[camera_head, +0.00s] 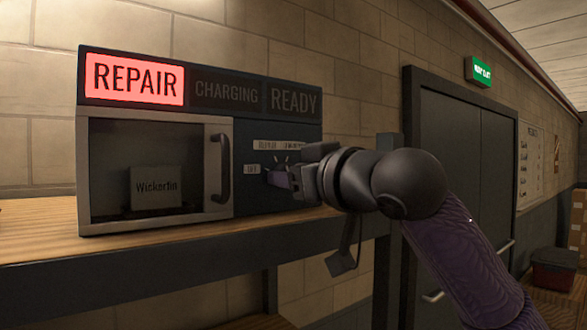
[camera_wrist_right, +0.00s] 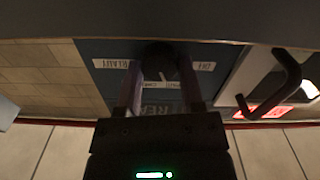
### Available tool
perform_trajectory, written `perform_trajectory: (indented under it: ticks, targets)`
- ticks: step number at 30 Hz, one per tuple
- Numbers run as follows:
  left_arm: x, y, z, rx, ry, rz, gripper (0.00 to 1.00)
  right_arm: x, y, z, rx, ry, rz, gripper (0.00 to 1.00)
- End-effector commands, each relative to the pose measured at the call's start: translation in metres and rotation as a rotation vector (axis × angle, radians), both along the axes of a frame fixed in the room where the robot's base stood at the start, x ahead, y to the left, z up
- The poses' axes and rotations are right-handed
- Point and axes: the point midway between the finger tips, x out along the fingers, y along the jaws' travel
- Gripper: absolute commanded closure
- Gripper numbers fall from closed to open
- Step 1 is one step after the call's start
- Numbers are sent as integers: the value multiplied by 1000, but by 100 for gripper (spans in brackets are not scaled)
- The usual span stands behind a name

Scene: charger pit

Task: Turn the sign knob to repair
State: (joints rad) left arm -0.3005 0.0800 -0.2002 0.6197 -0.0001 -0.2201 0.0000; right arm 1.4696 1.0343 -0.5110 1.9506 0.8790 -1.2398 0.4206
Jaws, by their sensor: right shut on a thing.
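The sign box (camera_head: 280,130) stands on a wooden shelf, and its REPAIR panel (camera_head: 134,79) is lit red. The CHARGING (camera_head: 226,92) and READY (camera_head: 293,100) panels are dark. My right gripper (camera_head: 278,178) is at the knob panel, and its fingers hide most of the knob in the head view. In the right wrist view the dark round knob (camera_wrist_right: 159,60) sits between the two fingers, and the gripper is shut on it. Labels surround the knob, including an OFF label (camera_head: 252,169) to its left. My left gripper is not in view.
Left of the knob is a closed glass-fronted door (camera_head: 219,124) with a dark handle (camera_head: 222,168); a block labelled Wickerfin (camera_head: 156,187) stands behind the glass. The wooden shelf (camera_head: 40,236) runs along the front. Grey double doors (camera_head: 455,150) are at the right.

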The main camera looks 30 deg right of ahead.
Motion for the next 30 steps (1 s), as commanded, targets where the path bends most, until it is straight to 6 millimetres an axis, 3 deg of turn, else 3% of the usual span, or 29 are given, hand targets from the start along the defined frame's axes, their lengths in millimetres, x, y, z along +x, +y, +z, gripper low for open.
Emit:
perform_trajectory:
  ticks: [17,18,21,23,30]
  targets:
    - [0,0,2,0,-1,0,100,0,0,0,-36,-2,0,100]
    - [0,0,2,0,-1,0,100,0,0,0,-36,-2,0,49]
    - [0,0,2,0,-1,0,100,0,0,0,-36,-3,0,28]
    - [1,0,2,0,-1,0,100,0,0,0,-36,-3,0,16]
    - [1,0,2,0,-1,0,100,0,0,0,-35,-3,0,16]
